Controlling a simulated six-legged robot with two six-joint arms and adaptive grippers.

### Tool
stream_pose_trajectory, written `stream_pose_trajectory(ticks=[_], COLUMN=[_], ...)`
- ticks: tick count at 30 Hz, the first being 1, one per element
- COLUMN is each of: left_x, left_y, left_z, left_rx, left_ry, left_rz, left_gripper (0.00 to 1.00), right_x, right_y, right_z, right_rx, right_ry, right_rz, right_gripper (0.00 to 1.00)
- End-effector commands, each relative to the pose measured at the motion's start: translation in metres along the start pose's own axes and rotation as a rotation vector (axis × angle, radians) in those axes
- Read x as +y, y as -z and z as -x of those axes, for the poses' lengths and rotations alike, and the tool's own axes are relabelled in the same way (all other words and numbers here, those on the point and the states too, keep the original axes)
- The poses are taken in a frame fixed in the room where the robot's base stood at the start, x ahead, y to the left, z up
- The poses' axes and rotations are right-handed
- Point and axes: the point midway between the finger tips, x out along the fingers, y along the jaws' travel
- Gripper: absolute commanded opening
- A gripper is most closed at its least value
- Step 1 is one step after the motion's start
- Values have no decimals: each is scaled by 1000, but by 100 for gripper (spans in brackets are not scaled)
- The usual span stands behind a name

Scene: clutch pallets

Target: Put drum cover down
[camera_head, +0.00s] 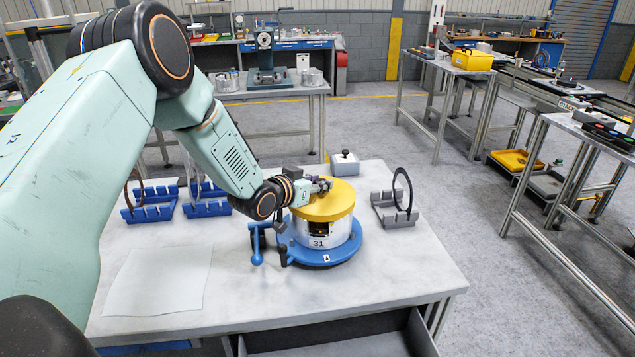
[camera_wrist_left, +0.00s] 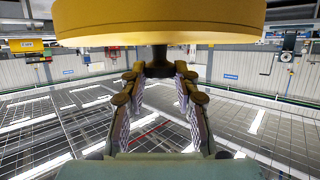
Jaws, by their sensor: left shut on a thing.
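The round yellow drum cover (camera_head: 330,207) is over the white drum (camera_head: 340,236) marked 31 on a blue round base (camera_head: 320,256). It looks level and roughly centred; I cannot tell whether it rests fully on the drum. My left gripper (camera_head: 324,185) is above the cover and shut on its dark knob. In the left wrist view the cover (camera_wrist_left: 160,22) fills the top of the picture, and the fingers of my left gripper (camera_wrist_left: 159,78) close around the dark stem under it in the picture. The right gripper is not in view.
On the table are a blank sheet (camera_head: 160,280), blue racks (camera_head: 150,211) with rings at left, a grey rack (camera_head: 395,212) holding a dark ring at right, and a grey box (camera_head: 345,165) behind. A blue handle (camera_head: 257,245) stands left of the drum. The table's front right is clear.

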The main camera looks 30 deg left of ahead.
Motion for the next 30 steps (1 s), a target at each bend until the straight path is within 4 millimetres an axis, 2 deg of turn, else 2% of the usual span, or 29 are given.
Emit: stream_pose_trajectory(ticks=[19, 20, 27, 30], left_x=[-1, -1, -1, -1], left_y=[-10, -10, -9, -9], left_z=[-5, -4, -4, -4], left_rx=[1, 0, 0, 0], left_ry=[1, 0, 1, 1], left_rz=[1, 1, 1, 1], left_gripper=[0, 33, 53, 53], right_x=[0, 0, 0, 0], right_y=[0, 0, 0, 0], right_z=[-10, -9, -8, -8], right_rx=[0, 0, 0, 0], right_ry=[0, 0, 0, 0], right_rz=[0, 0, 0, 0], right_gripper=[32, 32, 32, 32])
